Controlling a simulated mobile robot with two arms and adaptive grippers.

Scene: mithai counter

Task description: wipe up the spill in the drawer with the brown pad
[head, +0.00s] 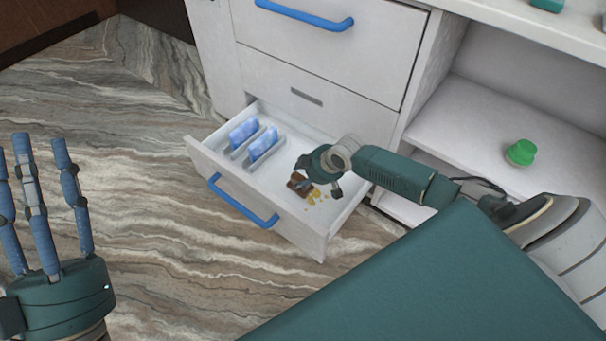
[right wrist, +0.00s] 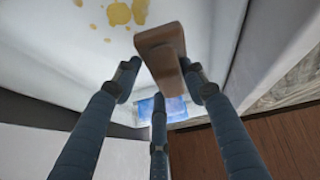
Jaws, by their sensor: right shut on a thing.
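The brown pad (head: 297,183) is in the open bottom drawer (head: 205,158), held in my right gripper (head: 318,178). In the right wrist view the pad (right wrist: 160,45) sits between the fingers of the right gripper (right wrist: 158,82), which is shut on it. The yellow spill (head: 313,195) lies on the drawer floor, right beside the pad; in the right wrist view its blotches (right wrist: 120,13) show just past the pad. Whether the pad touches the floor is hard to tell. My left gripper (head: 42,205) is open and empty, outside the drawer over the floor.
Two blue-and-white packets (head: 243,132) stand in grey holders at the drawer's left end. The drawer has a blue handle (head: 240,202) and low walls around. A green object (head: 521,152) sits on the open shelf at the right. The upper drawer (head: 320,50) is shut.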

